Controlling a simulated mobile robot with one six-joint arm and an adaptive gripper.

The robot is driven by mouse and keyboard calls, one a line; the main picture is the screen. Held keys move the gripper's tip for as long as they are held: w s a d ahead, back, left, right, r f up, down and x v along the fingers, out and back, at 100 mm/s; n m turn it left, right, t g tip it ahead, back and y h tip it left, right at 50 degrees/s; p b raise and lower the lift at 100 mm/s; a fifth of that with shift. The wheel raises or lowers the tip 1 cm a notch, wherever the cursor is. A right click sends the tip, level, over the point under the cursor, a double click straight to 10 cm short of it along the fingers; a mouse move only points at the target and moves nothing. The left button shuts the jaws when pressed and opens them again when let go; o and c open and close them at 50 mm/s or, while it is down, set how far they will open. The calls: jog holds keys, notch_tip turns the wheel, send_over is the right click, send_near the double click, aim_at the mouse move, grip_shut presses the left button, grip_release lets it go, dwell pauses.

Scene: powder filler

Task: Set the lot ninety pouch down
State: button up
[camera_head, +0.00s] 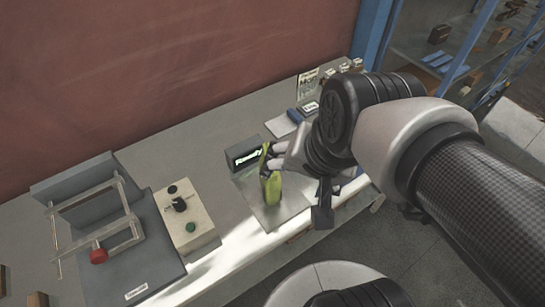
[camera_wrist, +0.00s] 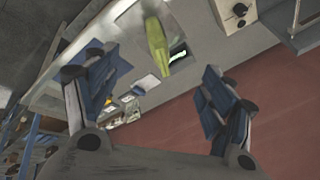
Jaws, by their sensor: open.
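A yellow-green pouch (camera_head: 272,190) stands roughly upright on the flat pan (camera_head: 291,205) of a scale whose display (camera_head: 245,157) reads "Ready". Its lot label cannot be read. My gripper (camera_head: 268,158) is close to the top of the pouch in the head view, and my wrist hides part of the area to its right. In the wrist view, the fingers of my gripper (camera_wrist: 162,80) are spread wide with nothing between them. The pouch (camera_wrist: 156,39) shows beyond the fingertips, apart from both fingers.
A cream control box (camera_head: 184,222) with black knobs and a green button stands left of the scale. Further left is a grey machine with a clear frame and a red knob (camera_head: 98,256). Blue and white items (camera_head: 304,109) lie behind the scale by the red wall.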

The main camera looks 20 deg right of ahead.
jog(key=w+d+f+m, duration=0.2)
jog(key=w+f+m, duration=0.55)
jog(key=m, duration=0.75)
jog(key=w+d+f+m, duration=0.2)
jog(key=w+f+m, duration=0.3)
jog(key=w+m, duration=0.75)
jog(key=w+f+b, duration=0.1)
jog(key=f+b, duration=0.1)
jog(key=f, duration=0.2)
jog(key=a+f+m+b, duration=0.1)
jog(key=f+b, duration=0.1)
jog(key=f, duration=0.2)
jog(key=w+a+f+m+b, duration=0.1)
jog(key=f+b, duration=0.1)
jog(key=f, duration=0.1)
jog(key=shift+w+f+m+y+b, duration=0.25)
jog(key=shift+w+f+y+b, duration=0.05)
jog(key=shift+f, duration=0.1)
jog(key=b+x, duration=0.3)
jog(key=x, duration=0.2)
jog(key=shift+s+a+f, duration=0.1)
jog(key=shift+s, duration=0.05)
jog(key=shift+s, duration=0.1)
jog(key=shift+c, duration=0.7)
grip_shut()
